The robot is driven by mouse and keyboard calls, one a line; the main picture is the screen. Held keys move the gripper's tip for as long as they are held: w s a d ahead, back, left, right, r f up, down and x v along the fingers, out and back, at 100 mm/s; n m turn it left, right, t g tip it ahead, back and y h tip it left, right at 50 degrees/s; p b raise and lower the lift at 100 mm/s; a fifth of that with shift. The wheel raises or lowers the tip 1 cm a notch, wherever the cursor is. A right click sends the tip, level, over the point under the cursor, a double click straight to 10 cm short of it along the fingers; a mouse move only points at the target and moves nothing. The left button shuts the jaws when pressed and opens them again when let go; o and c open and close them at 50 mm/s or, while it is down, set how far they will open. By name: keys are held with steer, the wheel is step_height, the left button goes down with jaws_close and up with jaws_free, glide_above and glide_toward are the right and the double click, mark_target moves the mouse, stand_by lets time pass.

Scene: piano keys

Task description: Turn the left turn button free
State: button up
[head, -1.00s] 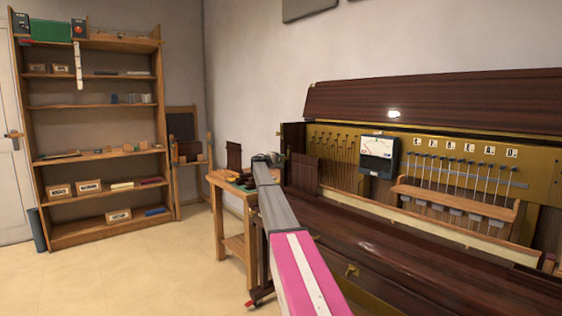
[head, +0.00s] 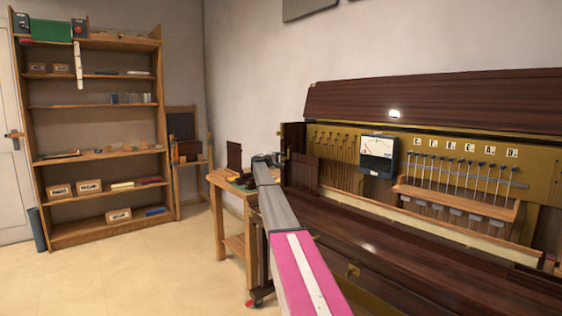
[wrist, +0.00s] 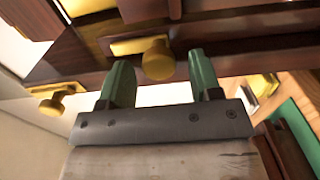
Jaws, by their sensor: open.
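In the wrist view, my gripper (wrist: 160,66) is open, with its two green fingers apart. A brass turn button with a round knob (wrist: 158,62) lies between the fingertips, on a dark wooden edge. Its flat brass bar (wrist: 132,46) points left from the knob. I see a gap on both sides of the knob. A second brass knob and bar (wrist: 52,102) show further left. I cannot tell which of the two is the left turn button. In the head view, my gripper is at the far end of my arm, by the piano's left end, its fingers unclear.
The open upright piano (head: 420,245) fills the right side. A meter (head: 378,155) stands inside it. A small wooden bench (head: 230,215) with tools is close beside the piano's left end. A shelf (head: 95,240) stands at the back left, with open floor before it.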

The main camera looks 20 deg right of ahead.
steer(key=v, duration=1)
steer(key=shift+a, duration=0.35)
steer(key=shift+s, duration=0.15)
